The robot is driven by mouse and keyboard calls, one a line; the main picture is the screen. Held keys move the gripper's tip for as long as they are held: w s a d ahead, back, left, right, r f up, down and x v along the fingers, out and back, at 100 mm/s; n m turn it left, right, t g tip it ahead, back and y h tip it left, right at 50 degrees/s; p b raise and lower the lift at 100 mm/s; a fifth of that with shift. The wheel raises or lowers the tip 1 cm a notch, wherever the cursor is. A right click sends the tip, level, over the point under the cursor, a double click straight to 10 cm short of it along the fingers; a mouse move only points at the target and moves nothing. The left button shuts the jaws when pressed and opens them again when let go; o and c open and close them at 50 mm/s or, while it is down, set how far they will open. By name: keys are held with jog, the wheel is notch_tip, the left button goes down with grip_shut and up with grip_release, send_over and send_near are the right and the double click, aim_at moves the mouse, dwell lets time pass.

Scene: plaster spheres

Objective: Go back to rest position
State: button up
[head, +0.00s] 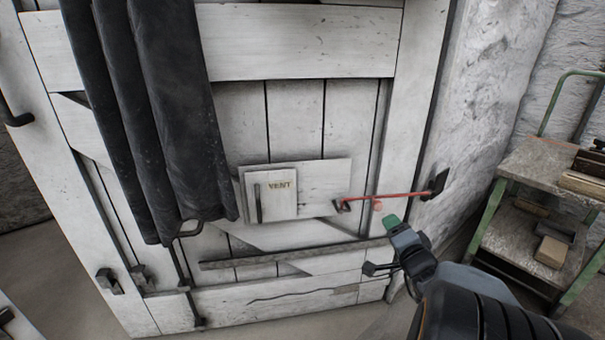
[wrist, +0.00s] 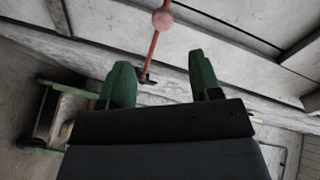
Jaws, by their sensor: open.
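My gripper (head: 388,228) is in front of the lower right part of a white plank door. It also shows in the wrist view (wrist: 162,85), with its two green fingers apart and nothing between them. A red bar (head: 408,195) with a pinkish ball on it (head: 377,204) runs across the door's right edge, between a dark bracket on the door and a black plate on the frame. In the head view the fingertips appear just below the ball. In the wrist view the red bar (wrist: 152,50) and the ball (wrist: 162,19) lie beyond the fingertips, apart from them.
A small panel marked VENT (head: 275,196) is on the door. A dark cloth (head: 165,110) hangs at the door's left. A green-framed cart (head: 535,175) with blocks on its shelves stands at the right, near my arm. Floor shows at the lower left.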

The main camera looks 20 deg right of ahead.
jog(key=s+a+r+n+g+y+p, duration=0.1)
jog(key=a+r+n+g+y+p, duration=0.35)
jog(key=a+r+p, duration=0.65)
jog(key=s+a+r+n+g+y+p, duration=0.2)
jog(key=a+r+n+g+y+p, duration=0.3)
jog(key=a+r+p, duration=0.65)
jog(key=s+r+n+g+h+p, duration=0.1)
jog(key=s+r+n+h+p, duration=0.1)
jog(key=r+p, duration=0.5)
jog(key=s+r+n+g+h+p, duration=0.2)
jog(key=r+p, duration=0.6)
jog(key=p, duration=0.5)
jog(key=shift+s+n+h, duration=0.75)
jog(key=shift+s+h, duration=0.2)
jog(key=shift+s, duration=0.1)
jog(key=shift+c, duration=0.3)
